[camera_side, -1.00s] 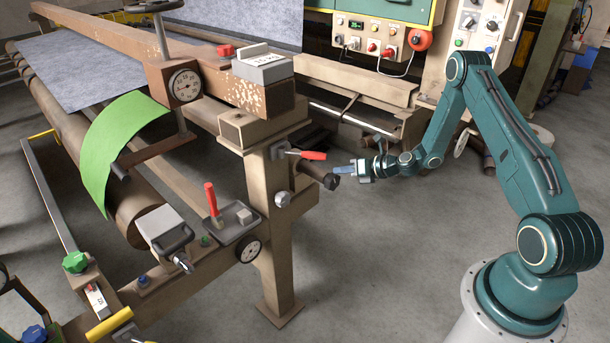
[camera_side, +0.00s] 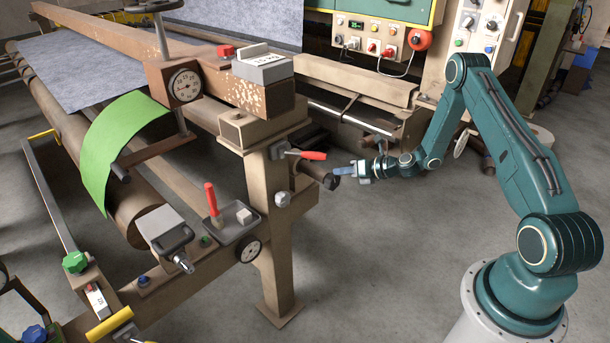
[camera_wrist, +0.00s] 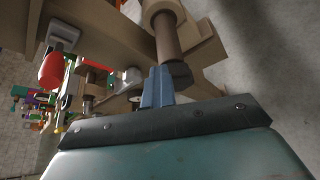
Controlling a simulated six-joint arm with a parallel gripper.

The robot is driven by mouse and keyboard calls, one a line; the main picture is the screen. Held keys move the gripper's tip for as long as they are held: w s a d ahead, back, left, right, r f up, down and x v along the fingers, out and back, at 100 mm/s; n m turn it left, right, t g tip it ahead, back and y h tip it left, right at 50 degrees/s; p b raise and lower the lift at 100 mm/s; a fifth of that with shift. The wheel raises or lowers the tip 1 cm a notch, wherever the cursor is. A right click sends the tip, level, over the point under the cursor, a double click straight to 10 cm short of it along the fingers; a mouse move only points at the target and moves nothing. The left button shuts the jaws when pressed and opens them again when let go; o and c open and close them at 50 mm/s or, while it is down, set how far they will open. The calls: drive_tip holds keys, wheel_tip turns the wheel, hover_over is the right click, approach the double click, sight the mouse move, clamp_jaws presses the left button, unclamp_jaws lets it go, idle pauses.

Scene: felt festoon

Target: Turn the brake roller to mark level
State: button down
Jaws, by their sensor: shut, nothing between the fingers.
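A short brown stub with a dark end (camera_side: 330,181) juts from the right side of the machine's post and seems to be the brake roller. It also shows in the wrist view, with its dark end (camera_wrist: 181,75) just right of my fingers. I cannot make out a mark on it. My gripper (camera_side: 341,171) has blue fingers, shut and empty, close to the right of the stub's end. In the wrist view the blue fingertips (camera_wrist: 158,72) lie together beside the stub; whether they touch it I cannot tell.
A red-handled lever (camera_side: 308,155) sits just above the stub, and a round metal knob (camera_side: 282,199) is below left. The brown post (camera_side: 278,260) stands left of my gripper. A small tray (camera_side: 235,232) is mounted farther left. The floor below my gripper is clear.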

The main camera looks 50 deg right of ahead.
drive_tip(key=shift+d+f, duration=0.45)
drive_tip(key=shift+d, duration=0.4)
drive_tip(key=shift+d+f, duration=0.4)
drive_tip(key=shift+f, duration=0.1)
idle(0.7)
drive_tip(key=shift+d+r, duration=0.3)
drive_tip(key=shift+d, duration=0.05)
idle(0.4)
drive_tip(key=s, duration=0.6)
idle(0.4)
drive_tip(key=a, duration=0.1)
drive_tip(key=a+r, duration=0.1)
drive_tip(key=s+a, duration=0.1)
drive_tip(key=shift+a+r, duration=0.2)
drive_tip(key=shift+r, duration=0.2)
